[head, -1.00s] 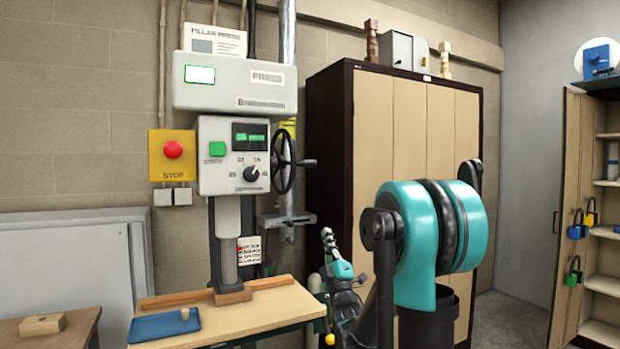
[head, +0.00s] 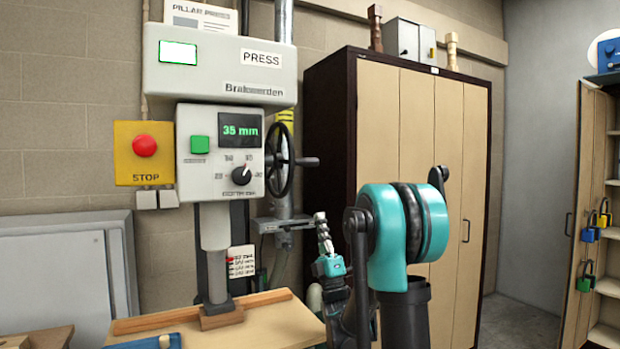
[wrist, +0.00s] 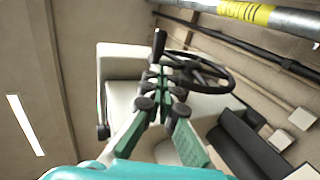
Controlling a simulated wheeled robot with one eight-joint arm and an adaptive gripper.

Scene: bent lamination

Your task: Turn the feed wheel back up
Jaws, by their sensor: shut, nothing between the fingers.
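The black feed wheel (head: 279,159) is on the right side of the grey pillar press (head: 219,80), with its handle (head: 308,161) sticking out to the right. The press display (head: 239,131) reads 35 mm. The ram (head: 214,227) stands down against the wooden block on the press table. My gripper (head: 320,218) points upward, lower and to the right of the wheel, shut and empty. In the wrist view the closed fingers (wrist: 165,76) appear in front of the wheel (wrist: 229,80) and its handle (wrist: 160,46); I cannot tell contact there, but the head view shows them apart.
A yellow stop box with a red button (head: 144,146) is left of the press. A small shelf bracket (head: 283,222) and a pipe (head: 284,190) stand below and behind the wheel. A tall cabinet (head: 425,130) is behind my arm. The wooden press table (head: 265,325) is below.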

